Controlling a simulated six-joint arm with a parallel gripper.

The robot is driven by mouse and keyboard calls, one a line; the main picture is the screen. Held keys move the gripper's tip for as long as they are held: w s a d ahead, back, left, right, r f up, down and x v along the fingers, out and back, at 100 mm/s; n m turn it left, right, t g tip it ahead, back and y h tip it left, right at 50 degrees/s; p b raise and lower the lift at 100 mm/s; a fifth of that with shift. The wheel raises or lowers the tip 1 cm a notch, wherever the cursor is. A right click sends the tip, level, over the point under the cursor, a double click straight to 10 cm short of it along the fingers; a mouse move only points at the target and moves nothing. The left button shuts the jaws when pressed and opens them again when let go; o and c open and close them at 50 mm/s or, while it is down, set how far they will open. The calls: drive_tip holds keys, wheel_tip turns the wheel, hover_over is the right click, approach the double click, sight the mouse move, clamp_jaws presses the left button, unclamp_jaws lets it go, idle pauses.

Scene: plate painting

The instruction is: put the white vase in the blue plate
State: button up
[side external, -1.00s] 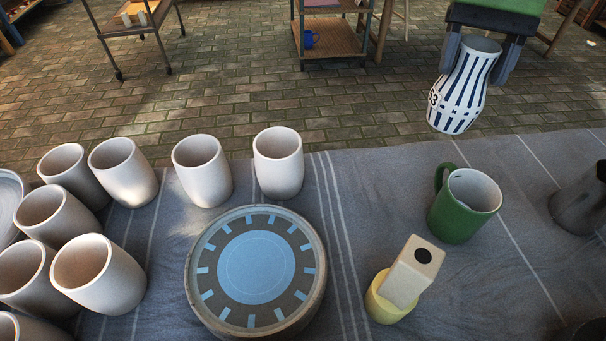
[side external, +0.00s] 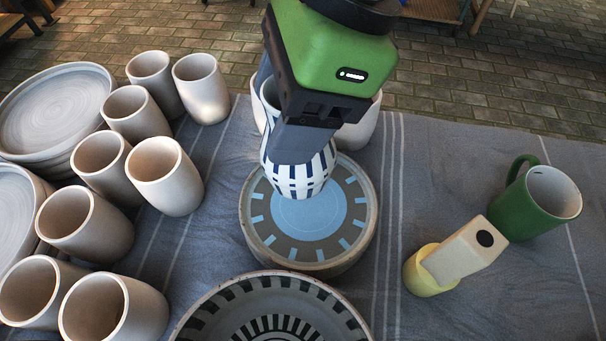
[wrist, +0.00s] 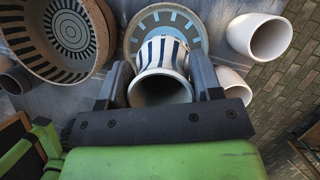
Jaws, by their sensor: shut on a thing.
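The white vase (side external: 301,178) has dark blue stripes. My gripper (side external: 291,140) is shut on it near its mouth and holds it upright or nearly so over the blue plate (side external: 259,222). The plate is round and grey, with a light blue centre and blue dashes around it. In the wrist view the vase (wrist: 160,56) sits between my two fingers (wrist: 165,88), with the plate (wrist: 196,24) behind it. I cannot tell whether the vase's base touches the plate.
A black-patterned bowl (side external: 215,314) stands close in front of the plate. Several plain cups (side external: 165,178) and stacked plates (side external: 52,112) fill the left. Two cups stand behind the vase, partly hidden. A green mug (side external: 540,205) and a small yellow cup holding a pale block (side external: 462,256) are right.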

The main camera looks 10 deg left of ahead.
drive_tip(key=shift+f, duration=3.4)
drive_tip(key=o, duration=1.4)
drive_tip(key=shift+f, duration=0.15)
drive_tip(key=v, duration=1.2)
